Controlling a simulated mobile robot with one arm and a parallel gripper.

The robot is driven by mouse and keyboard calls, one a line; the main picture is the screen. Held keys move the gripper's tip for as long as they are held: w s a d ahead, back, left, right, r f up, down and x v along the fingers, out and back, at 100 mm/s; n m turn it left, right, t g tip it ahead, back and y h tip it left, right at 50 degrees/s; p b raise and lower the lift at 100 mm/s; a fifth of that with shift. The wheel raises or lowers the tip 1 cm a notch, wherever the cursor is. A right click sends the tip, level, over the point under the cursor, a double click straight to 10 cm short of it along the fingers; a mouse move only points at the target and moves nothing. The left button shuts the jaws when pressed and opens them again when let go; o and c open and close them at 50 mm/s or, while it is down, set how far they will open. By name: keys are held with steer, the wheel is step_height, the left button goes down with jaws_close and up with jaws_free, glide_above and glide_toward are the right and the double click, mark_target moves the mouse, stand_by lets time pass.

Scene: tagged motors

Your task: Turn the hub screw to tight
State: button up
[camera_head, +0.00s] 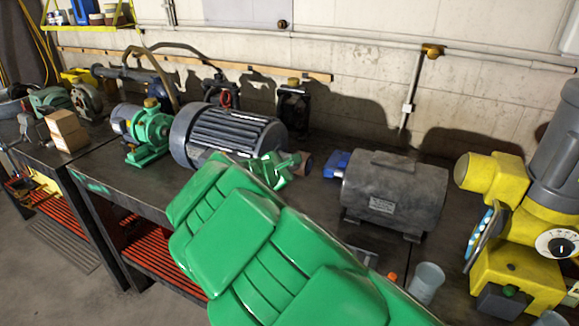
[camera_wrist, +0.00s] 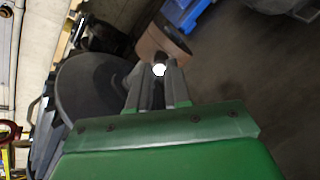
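My gripper (camera_wrist: 156,78) reaches toward the shaft end of a large dark grey motor (camera_head: 228,134); the wrist view shows its fingers close together. A small bright white hexagonal spot (camera_wrist: 160,70) shows at the fingertips. It may be the hub screw, but I cannot tell, nor whether the fingers touch it. A brown round hub (camera_wrist: 163,42) lies just beyond the tips, and it also shows in the head view (camera_head: 305,163), right of my gripper (camera_head: 284,166). The fingers hide part of the hub.
A grey motor (camera_head: 393,191) stands to the right on the dark bench, with a yellow machine (camera_head: 510,240) farther right. A green pump (camera_head: 150,133) is on the left. A clear cup (camera_head: 427,281) stands near the front. My green arm hides much of the middle bench.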

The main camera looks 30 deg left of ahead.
steer(key=o, duration=0.5)
steer(key=shift+c, duration=0.2)
steer(key=shift+s, duration=0.15)
steer(key=v, duration=0.7)
steer(key=shift+s, duration=0.3)
steer(key=shift+r, duration=0.1)
